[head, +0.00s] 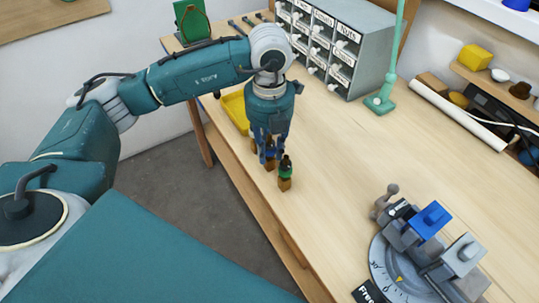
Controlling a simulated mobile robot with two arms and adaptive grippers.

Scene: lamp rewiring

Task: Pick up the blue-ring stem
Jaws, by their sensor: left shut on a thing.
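My left gripper (266,150) points down near the front edge of the workbench. It is shut on a small stem with a bit of blue and a brown base (270,165), which I take as the blue-ring stem; the fingers hide most of it. Just in front and to the right stands a green-ring stem (285,172) with a dark top and a brown block base. I cannot tell whether the held stem touches the bench. My right gripper is not in view.
A yellow tray (235,110) lies behind and left of the gripper. A labelled drawer cabinet (345,50) and a green lamp stand (382,103) stand behind. A dial fixture (405,265) with blue and grey blocks sits front right. The middle of the workbench (360,150) is clear.

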